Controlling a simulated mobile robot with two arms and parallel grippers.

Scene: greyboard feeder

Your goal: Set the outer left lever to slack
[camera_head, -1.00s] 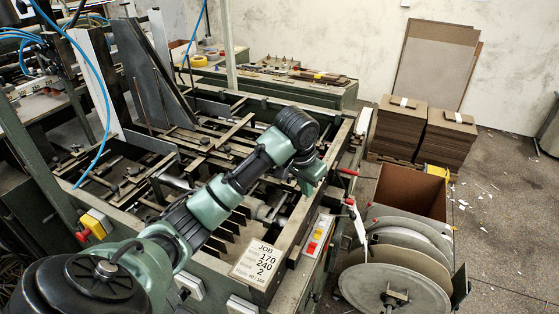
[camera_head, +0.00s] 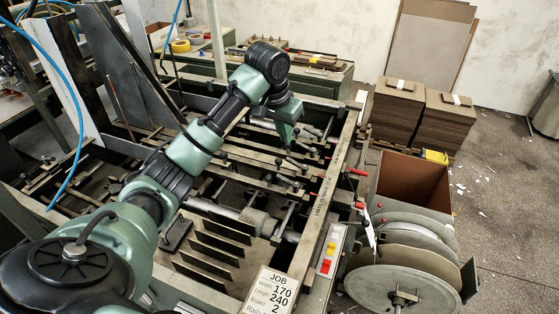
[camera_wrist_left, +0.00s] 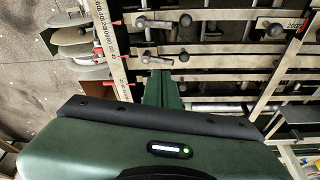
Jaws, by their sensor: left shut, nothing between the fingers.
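The feeder's crossbars carry several small levers with black knobs. In the head view some knobs lie just right of my gripper, including one lever (camera_head: 281,163) below it. In the wrist view a knobbed lever (camera_wrist_left: 146,57) stands just beyond my fingers, with another lever (camera_wrist_left: 140,22) on the bar farther up. I cannot tell which is the outer left lever or how it is set. My left gripper (camera_head: 286,136) points down over the crossbars, shut and empty; its green fingers also show in the wrist view (camera_wrist_left: 160,88). My right gripper is not in view.
A rail with a printed scale (camera_head: 320,200) and red-tipped handles (camera_head: 357,172) bounds the machine on the right. A job card (camera_head: 270,292) stands at the front. Large reels (camera_head: 400,275), a brown box (camera_head: 414,182) and board stacks (camera_head: 398,108) stand to the right.

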